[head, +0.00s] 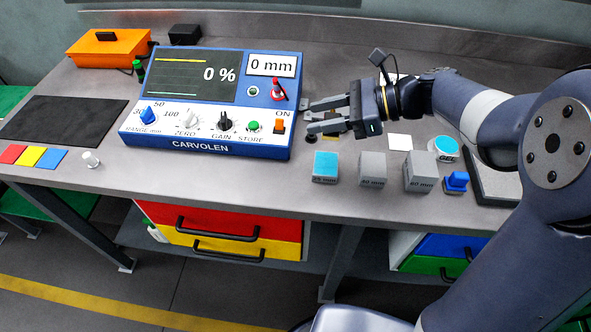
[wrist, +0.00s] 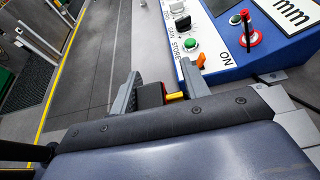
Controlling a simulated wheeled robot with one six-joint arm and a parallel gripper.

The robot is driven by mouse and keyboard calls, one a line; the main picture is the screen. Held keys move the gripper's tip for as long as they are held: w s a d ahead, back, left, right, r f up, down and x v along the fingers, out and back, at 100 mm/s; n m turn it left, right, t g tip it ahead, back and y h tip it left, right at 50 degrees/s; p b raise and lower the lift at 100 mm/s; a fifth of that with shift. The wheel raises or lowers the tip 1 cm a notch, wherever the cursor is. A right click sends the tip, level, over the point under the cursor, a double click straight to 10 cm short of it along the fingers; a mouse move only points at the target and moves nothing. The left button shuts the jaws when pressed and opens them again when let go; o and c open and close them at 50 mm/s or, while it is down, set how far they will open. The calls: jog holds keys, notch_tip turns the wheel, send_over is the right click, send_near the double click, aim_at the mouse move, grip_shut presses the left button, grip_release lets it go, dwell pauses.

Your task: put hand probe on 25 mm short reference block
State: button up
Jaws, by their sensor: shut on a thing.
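My gripper (head: 307,117) is over the bench, just right of the blue flaw detector (head: 205,150).
Two taller grey blocks (head: 372,170) and (head: 420,172) stand right of the blue-topped one. A blue-knobbed piece (head: 456,183) and a round blue-topped tin (head: 445,148) are further right. A white square (head: 400,142) lies behind. The bench's front edge is close to the blocks.

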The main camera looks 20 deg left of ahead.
aim_at(318, 163)
notch_tip(318, 163, down, 10)
jog(key=shift+s+r, duration=0.1)
dwell(0.4)
jog(key=shift+f, duration=0.2)
jog(key=o, duration=1)
jog(key=shift+r, duration=0.15)
jog(key=shift+d+r, duration=0.15)
jog(key=shift+d, duration=0.05)
jog(key=v, duration=1.1)
jog(key=shift+d+b, duration=0.3)
jog(key=shift+b, duration=0.05)
